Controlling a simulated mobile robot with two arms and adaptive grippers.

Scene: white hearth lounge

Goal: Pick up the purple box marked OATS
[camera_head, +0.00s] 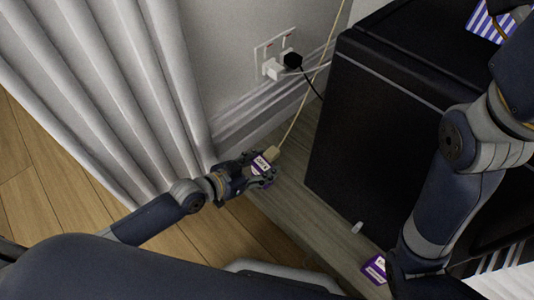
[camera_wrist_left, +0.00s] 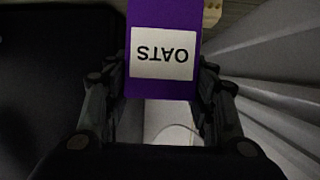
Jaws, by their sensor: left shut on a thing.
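The purple box marked OATS (camera_wrist_left: 163,20) is between the fingers of my left gripper (camera_wrist_left: 163,105) in the left wrist view. Its white label faces the camera, upside down. In the head view my left gripper (camera_head: 262,172) is shut on this box (camera_head: 260,163), above the grey wooden surface near the wall. Part of the box is hidden by the fingers. My right arm crosses the right side of the head view. Only a dark piece, perhaps of its gripper, shows at the top right edge, so its jaws are unclear.
Another purple box with a white label (camera_head: 375,268) lies at the front of the grey wooden surface (camera_head: 290,195). A large black cabinet (camera_head: 375,130) stands at right, with a blue-striped item (camera_head: 485,20) on top. Sockets with plugs (camera_head: 275,62), a cable and pale curtains (camera_head: 110,90) are close by.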

